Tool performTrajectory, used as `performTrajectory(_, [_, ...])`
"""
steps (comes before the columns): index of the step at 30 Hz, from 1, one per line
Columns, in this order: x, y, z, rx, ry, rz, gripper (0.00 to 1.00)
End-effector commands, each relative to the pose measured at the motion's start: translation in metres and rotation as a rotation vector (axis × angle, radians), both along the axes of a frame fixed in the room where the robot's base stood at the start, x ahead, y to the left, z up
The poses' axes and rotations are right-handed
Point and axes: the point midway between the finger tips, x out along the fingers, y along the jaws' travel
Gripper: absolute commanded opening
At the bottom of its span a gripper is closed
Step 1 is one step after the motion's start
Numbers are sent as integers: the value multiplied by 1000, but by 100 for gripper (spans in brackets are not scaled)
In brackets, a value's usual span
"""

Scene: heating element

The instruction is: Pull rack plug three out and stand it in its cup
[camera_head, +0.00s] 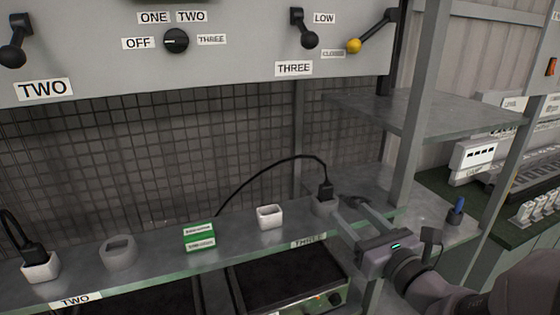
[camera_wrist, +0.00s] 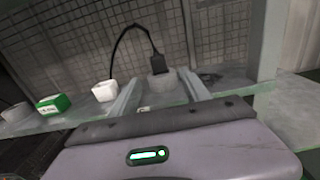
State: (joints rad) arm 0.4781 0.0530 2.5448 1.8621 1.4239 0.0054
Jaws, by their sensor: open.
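The black plug three (camera_head: 325,189) stands upright in a grey round socket (camera_head: 322,208) on the shelf above the THREE label, its cable arching left. In the wrist view the plug (camera_wrist: 156,63) and socket (camera_wrist: 162,88) lie straight ahead between the finger lines. The empty-looking white square cup (camera_head: 270,216) stands left of the socket; it also shows in the wrist view (camera_wrist: 104,91). My gripper (camera_head: 350,209) is open and empty, its fingers pointing at the socket from the right front. I cannot tell whether a finger touches the socket.
The glass-edged shelf (camera_head: 150,285) also holds a green-and-white box (camera_head: 199,237), an empty grey socket (camera_head: 118,251) and another black plug (camera_head: 33,252) in a white cup. A metal post (camera_head: 418,110) rises right of my gripper. A control panel (camera_head: 200,50) hangs above.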

Motion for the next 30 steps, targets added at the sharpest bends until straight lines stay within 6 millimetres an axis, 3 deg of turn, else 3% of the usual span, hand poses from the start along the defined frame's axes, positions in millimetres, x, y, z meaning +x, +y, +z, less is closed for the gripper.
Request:
performTrajectory(1, [5,2,12,5,8,1,55])
performTrajectory(3, [12,5,10,1,10,-4,55])
performTrajectory(6, [37,14,-1,-5,0,0,55])
performTrajectory(18, [98,37,-1,-6,0,-1,55])
performTrajectory(26, [105,38,0,-6,1,-4,55])
performTrajectory(30, [105,38,0,-6,1,-4,32])
